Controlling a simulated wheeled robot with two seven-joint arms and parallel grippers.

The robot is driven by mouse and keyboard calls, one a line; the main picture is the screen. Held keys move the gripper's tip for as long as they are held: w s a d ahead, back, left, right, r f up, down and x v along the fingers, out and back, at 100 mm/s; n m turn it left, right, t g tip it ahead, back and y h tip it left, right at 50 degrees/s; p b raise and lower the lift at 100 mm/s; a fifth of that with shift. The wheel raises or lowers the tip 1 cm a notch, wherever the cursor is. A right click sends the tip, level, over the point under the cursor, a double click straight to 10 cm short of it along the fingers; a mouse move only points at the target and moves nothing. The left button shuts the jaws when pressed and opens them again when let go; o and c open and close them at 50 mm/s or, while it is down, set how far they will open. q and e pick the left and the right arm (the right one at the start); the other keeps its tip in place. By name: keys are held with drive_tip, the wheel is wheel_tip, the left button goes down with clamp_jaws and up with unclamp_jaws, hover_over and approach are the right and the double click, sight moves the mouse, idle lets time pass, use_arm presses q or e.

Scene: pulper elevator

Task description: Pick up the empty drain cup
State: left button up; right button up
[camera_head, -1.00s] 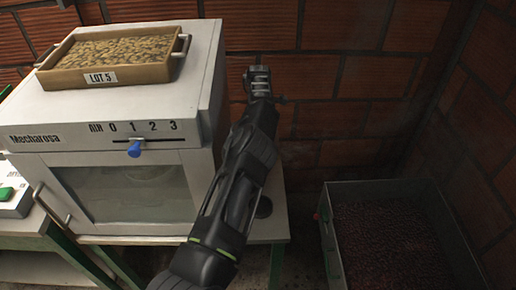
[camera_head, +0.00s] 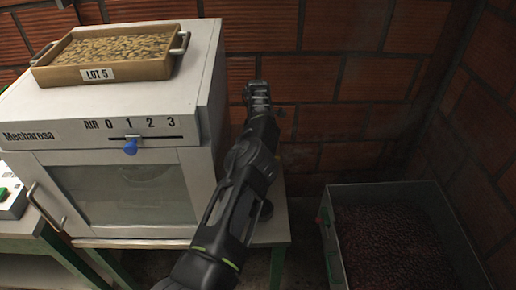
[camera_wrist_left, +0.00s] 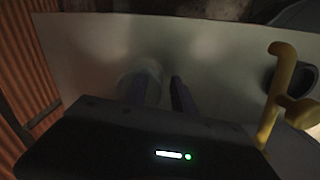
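A pale translucent cup (camera_wrist_left: 147,72) shows in the left wrist view at the fingers, on or just above a light flat surface (camera_wrist_left: 85,55). Its outline is faint, and whether it is empty cannot be told. My left gripper (camera_wrist_left: 158,92) has its two dark fingers apart, with part of the cup between them. The cup overlaps the left finger in the picture; contact is unclear. In the head view, my left arm reaches past the right side of the white machine (camera_head: 215,90), its gripper (camera_head: 257,92) at the far end. The cup is not visible there. My right gripper is out of view.
A yellow handle-like part (camera_wrist_left: 283,85) and a dark round opening (camera_wrist_left: 285,76) lie right of the fingers. In the head view, the LOT 5 tray (camera_head: 98,74) sits on the machine. A grey bin (camera_head: 334,240) of dark beans stands right; brick wall (camera_head: 330,35) is behind.

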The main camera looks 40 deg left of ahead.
use_arm(q)
drive_tip(key=shift+c, duration=0.2)
clamp_jaws()
idle(0.6)
